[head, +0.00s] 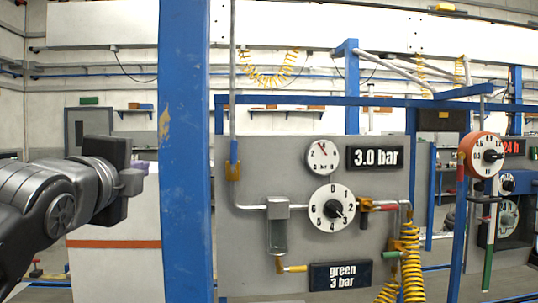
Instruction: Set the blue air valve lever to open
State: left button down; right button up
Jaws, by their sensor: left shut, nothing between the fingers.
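A grey panel (300,240) carries the air fittings. A yellow-brown fitting (233,170) sits on the pipe at its left edge, a red handle (388,207) is right of the numbered dial (333,209), and a small green handle (390,254) is lower right. A yellow-tipped fitting (295,268) is below the filter bowl. My right gripper is not in view.
A thick blue post (184,150) stands between my left gripper and the panel in this view. A round gauge (322,156), a "3.0 bar" display (375,158) and a "green 3 bar" sign (340,276) are on the panel. Yellow coiled hoses (411,265) hang at its right.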

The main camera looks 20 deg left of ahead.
aim_at(234, 152)
jog(key=i+l+u, duration=0.1)
jog(key=i+l, duration=0.25)
jog(key=i+l+u, duration=0.1)
jog(key=i+l, duration=0.25)
jog(key=l, duration=0.25)
jog(key=i, duration=0.45)
jog(key=u, duration=0.05)
